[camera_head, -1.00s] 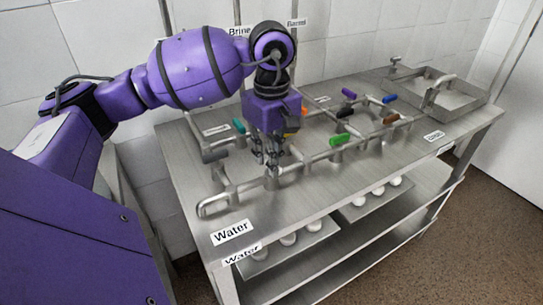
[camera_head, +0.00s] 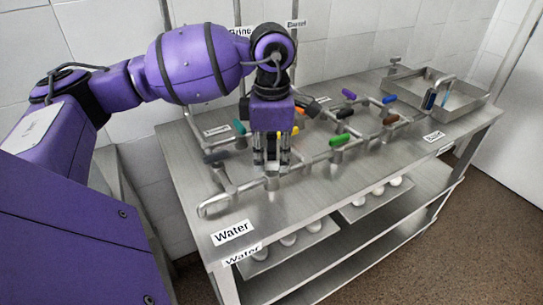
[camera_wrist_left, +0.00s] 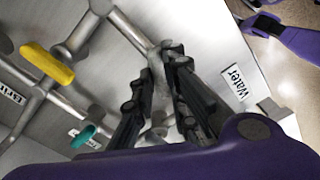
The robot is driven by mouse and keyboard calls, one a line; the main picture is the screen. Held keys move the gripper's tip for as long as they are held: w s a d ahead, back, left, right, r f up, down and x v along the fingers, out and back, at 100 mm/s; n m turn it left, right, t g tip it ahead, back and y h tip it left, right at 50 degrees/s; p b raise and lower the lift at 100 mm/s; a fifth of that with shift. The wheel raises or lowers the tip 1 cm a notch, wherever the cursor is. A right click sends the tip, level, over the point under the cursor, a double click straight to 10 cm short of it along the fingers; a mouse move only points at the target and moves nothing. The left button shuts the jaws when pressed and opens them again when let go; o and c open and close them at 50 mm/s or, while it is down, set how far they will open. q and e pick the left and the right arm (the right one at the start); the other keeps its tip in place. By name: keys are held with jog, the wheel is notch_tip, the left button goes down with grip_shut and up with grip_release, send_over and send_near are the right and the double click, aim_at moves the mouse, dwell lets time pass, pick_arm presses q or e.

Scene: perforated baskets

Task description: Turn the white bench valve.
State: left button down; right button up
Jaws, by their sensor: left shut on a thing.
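My left gripper (camera_head: 271,164) reaches down over the pipework near the front of the steel bench. Its fingers are closed together at the pipe behind the "Water" label (camera_head: 232,232). The white valve's handle is mostly hidden by the fingers. In the left wrist view, my left gripper (camera_wrist_left: 166,62) has its fingertips closed at a pale pipe junction, and little of the held handle shows. My right gripper is not in view.
Nearby on the pipes are teal (camera_head: 239,127), dark (camera_head: 215,157), orange (camera_head: 299,111), green (camera_head: 339,140), brown (camera_head: 391,119), purple (camera_head: 348,94) and blue (camera_head: 389,99) handles. A steel basin (camera_head: 470,113) stands at the far right. Bare bench top lies in front of the pipes.

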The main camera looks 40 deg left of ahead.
aim_at(272, 162)
pick_arm(q)
jog(key=n, duration=0.3)
jog(key=shift+r+n, duration=0.1)
jog(key=shift+n, duration=0.2)
jog(key=shift+n+p, duration=0.3)
jog(key=shift+n, duration=0.8)
jog(key=c, duration=1.7)
grip_release()
jog(key=shift+c, duration=0.2)
jog(key=shift+r, duration=0.1)
notch_tip(272, 162, up, 12)
